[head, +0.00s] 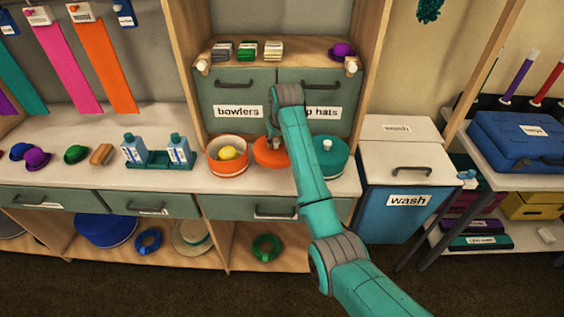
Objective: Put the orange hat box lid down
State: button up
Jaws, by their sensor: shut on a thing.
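The orange hat box lid (262,154) is at the counter's right half, just right of the open orange hat box (227,170). A yellow thing (229,153) shows inside that box. My gripper (274,158) reaches down over the lid and is shut on it. My wrist and forearm hide part of the lid. I cannot tell whether the lid touches the counter or hangs just above it. A teal hat box (332,158) with its lid on stands right of the lid, partly behind my arm.
A teal tray (158,165) with two blue bottles stands left of the orange box. Cupboards labelled bowlers (238,112) rise behind. The counter's front edge is close. A blue wash bin (398,215) stands at right.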

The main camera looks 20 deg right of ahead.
aim_at(277, 166)
notch_tip(277, 166, down, 8)
jog(key=shift+f, duration=0.1)
dwell(0.4)
jog(key=shift+f, duration=0.15)
jog(key=o, duration=1)
jog(key=v, duration=1.2)
